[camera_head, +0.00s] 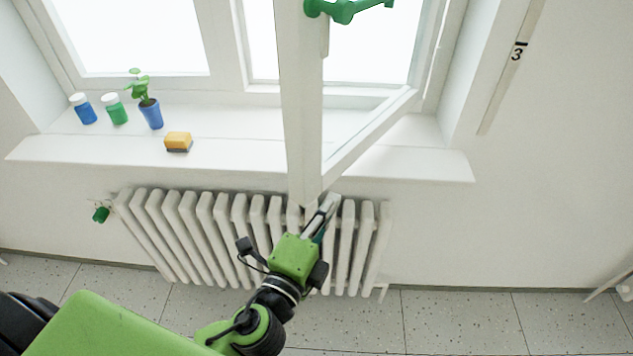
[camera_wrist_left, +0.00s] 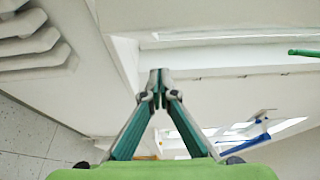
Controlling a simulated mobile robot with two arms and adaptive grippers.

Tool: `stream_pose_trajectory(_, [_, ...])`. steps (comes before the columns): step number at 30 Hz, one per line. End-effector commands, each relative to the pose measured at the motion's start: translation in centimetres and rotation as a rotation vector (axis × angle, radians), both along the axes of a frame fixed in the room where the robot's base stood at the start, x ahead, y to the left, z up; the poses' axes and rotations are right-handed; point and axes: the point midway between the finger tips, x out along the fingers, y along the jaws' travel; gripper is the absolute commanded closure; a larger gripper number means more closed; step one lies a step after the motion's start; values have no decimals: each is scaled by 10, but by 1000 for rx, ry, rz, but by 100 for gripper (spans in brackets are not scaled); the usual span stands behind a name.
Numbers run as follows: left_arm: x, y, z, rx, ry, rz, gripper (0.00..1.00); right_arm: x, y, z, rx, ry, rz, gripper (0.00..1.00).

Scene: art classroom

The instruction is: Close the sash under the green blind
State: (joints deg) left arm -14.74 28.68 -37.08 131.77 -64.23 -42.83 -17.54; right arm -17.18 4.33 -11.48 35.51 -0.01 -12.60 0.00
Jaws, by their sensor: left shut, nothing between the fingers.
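An open white sash (camera_head: 302,110) swings into the room in the head view, its free edge nearest me and its bottom rail running back to the right side of the window. A green handle (camera_head: 345,8) sits high on its free edge; a green handle (camera_wrist_left: 303,53) also shows at the right of the left wrist view. No blind shows. My left gripper (camera_head: 330,203) is shut and empty, close by the sash's lower free corner; I cannot tell if it touches. Its fingertips (camera_wrist_left: 160,74) meet in the left wrist view. My right gripper is not in view.
On the sill (camera_head: 230,152) stand a blue jar (camera_head: 84,110), a green jar (camera_head: 116,110), a plant in a blue pot (camera_head: 151,114) and a yellow sponge (camera_head: 178,141), left of the sash. A white radiator (camera_head: 190,235) is below. The sill's right end is clear.

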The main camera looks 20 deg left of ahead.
Motion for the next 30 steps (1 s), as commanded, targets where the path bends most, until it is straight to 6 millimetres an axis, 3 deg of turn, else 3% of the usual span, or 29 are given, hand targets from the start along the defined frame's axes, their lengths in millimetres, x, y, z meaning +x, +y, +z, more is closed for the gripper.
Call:
stream_pose_trajectory(3, [20, 1, 4, 4, 0, 1, 100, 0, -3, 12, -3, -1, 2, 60])
stream_pose_trajectory(12, [28, 34, 0, 2, 2, 0, 100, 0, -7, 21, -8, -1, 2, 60])
stream_pose_trajectory(30, [35, 45, -2, 3, 1, -13, 100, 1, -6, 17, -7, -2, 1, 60])
